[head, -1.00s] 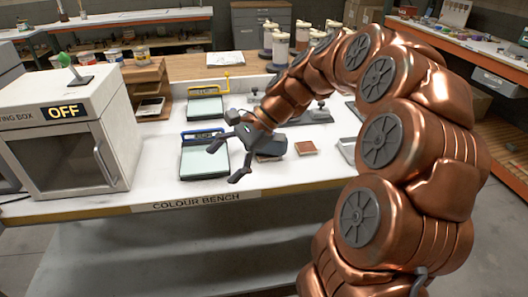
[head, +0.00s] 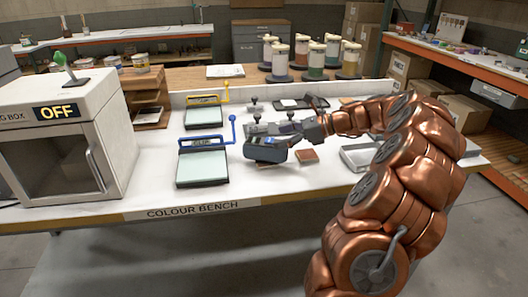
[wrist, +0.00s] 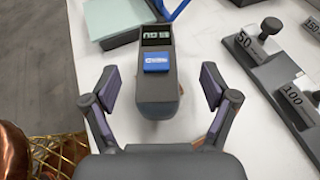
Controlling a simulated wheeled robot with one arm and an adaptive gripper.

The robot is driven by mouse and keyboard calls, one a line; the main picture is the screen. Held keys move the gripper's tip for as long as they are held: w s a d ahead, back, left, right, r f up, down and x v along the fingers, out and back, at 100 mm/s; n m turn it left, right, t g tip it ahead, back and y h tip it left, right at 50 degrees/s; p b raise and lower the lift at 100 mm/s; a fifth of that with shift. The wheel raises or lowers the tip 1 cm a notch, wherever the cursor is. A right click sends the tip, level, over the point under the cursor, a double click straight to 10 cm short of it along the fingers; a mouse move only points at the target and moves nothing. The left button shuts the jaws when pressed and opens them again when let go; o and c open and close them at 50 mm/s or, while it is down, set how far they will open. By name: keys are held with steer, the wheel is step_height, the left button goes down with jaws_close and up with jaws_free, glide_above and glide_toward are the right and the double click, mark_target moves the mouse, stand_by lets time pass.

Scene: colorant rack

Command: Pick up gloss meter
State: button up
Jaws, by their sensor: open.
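The gloss meter (head: 266,150) is a dark grey block with a blue panel, on the white colour bench right of the blue-handled board. In the wrist view the gloss meter (wrist: 158,88) shows a small display and a blue label, between my open fingers. My gripper (wrist: 161,90) has one finger on each side with a visible gap to the meter, holding nothing. In the head view my gripper (head: 297,135) is at the right end of the meter. I cannot tell how far above the bench the fingertips are.
The blue-handled board (head: 202,168) lies close left of the meter. Weighted applicators marked 50 (wrist: 258,42) and 100 (wrist: 292,98) lie to the right in the wrist view. The front of the bench is clear.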

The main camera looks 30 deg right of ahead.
mark_target(266, 139)
steer(key=shift+x, duration=2.65)
steer(key=shift+s+a+r, duration=0.1)
steer(key=c, duration=1.6)
jaws_close()
steer(key=shift+r, duration=0.2)
